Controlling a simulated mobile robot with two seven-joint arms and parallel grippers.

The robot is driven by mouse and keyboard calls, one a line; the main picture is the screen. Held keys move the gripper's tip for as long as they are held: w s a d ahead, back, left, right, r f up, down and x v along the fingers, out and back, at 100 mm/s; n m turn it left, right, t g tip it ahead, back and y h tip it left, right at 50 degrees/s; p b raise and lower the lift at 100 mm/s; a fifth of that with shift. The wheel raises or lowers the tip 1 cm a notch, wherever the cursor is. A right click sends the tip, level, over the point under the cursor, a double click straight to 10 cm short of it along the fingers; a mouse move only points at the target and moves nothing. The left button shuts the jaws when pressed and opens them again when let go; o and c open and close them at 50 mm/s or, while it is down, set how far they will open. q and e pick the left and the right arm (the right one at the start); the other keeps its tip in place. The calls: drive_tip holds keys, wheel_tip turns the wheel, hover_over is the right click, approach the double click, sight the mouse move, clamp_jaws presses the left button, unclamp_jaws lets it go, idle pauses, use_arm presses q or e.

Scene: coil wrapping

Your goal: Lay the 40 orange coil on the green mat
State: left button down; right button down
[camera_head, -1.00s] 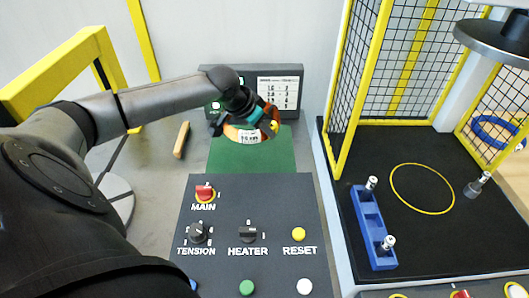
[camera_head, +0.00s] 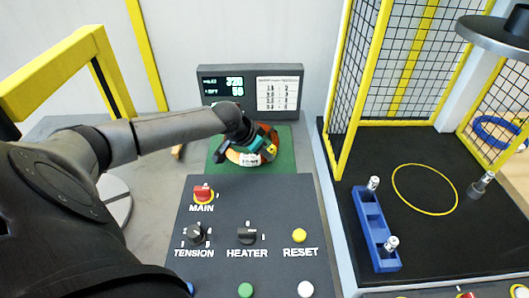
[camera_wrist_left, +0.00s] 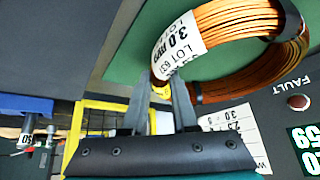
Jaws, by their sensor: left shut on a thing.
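The orange coil (camera_head: 241,158) is a ring of copper-orange strands with dark ties and a white printed label. It is over the green mat (camera_head: 284,160), behind the control panel; I cannot tell whether it touches the mat. My left gripper (camera_head: 262,146) is shut on the coil's rim from above. The green mat also shows there behind the coil (camera_wrist_left: 128,60). My right gripper is not in view.
The control panel (camera_head: 215,275) with knobs and buttons stands in front of the mat. A display board (camera_head: 250,84) stands behind it. To the right are a yellow-framed mesh cage (camera_head: 400,60), a blue block with pegs (camera_head: 370,225) and a blue coil (camera_head: 497,133).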

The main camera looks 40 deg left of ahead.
use_arm(q)
drive_tip(key=shift+w+r, duration=0.1)
drive_tip(key=shift+w, duration=0.05)
drive_tip(key=c, duration=1.1)
unclamp_jaws()
drive_tip(key=o, duration=0.4)
drive_tip(key=p+v, duration=0.3)
drive_tip(key=v, duration=0.9)
drive_tip(key=shift+d, duration=0.1)
